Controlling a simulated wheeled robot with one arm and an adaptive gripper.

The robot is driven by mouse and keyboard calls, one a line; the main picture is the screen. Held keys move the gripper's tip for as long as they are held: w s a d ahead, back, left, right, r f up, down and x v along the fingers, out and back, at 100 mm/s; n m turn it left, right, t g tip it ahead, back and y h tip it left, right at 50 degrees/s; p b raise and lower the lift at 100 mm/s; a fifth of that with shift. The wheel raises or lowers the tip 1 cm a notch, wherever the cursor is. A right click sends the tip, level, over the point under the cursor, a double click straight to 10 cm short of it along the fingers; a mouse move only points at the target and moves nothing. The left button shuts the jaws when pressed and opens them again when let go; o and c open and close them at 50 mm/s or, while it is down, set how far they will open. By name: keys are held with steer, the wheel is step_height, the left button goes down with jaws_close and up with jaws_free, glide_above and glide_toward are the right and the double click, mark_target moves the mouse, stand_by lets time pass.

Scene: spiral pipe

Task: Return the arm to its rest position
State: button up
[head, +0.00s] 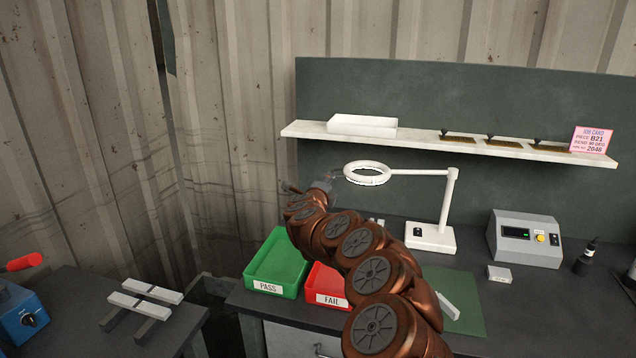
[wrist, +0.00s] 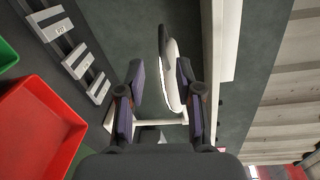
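My copper-brown arm reaches forward over the workbench, and my gripper (head: 318,188) is at its far end, left of the white ring magnifier (head: 367,173). In the wrist view my gripper (wrist: 160,98) has its two dark fingers apart, with nothing held between them. The ring magnifier (wrist: 173,75) shows edge-on beyond the fingers; I cannot tell the exact gap to it. My arm hides part of the bench and of the red FAIL tray (head: 327,284).
The green PASS tray (head: 280,262) is left of the FAIL tray. The magnifier's stand (head: 432,237), a grey meter box (head: 524,238) and a dark bottle (head: 586,258) stand to the right. A wall shelf (head: 450,143) runs above. A side table (head: 75,290) is at left.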

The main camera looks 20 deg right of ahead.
steer(key=s+a+r+n+t+y, duration=0.1)
steer(key=a+r+n+y, duration=0.5)
steer(key=a, duration=0.5)
steer(key=s+a+r+n+t+y, duration=0.2)
steer(key=a+r+n+y, duration=0.4)
steer(key=a, duration=0.4)
steer(key=s+a+r+n+g+y, duration=0.2)
steer(key=s+a+n+g+y, duration=0.5)
steer(key=s+a, duration=0.65)
steer(key=s+d+f+n+g+h, duration=0.2)
steer(key=s+f+n+g, duration=0.3)
steer(key=s, duration=0.6)
steer(key=s+d+f+n+h, duration=0.25)
steer(key=s+f, duration=0.45)
steer(key=s, duration=0.5)
steer(key=s+d+f+g+h, duration=0.1)
steer(key=s+d+f+g, duration=0.1)
steer(key=s+d, duration=0.3)
steer(key=s+d+f+g+h, duration=0.2)
steer(key=s+d+f, duration=0.2)
steer(key=s, duration=0.7)
steer(key=s+d+f+g+h, duration=0.2)
steer(key=s+d, duration=0.4)
steer(key=s, duration=0.3)
steer(key=shift+d+f+n+g, duration=0.35)
steer(key=shift+d+f+g, duration=0.05)
steer(key=shift+f, duration=0.45)
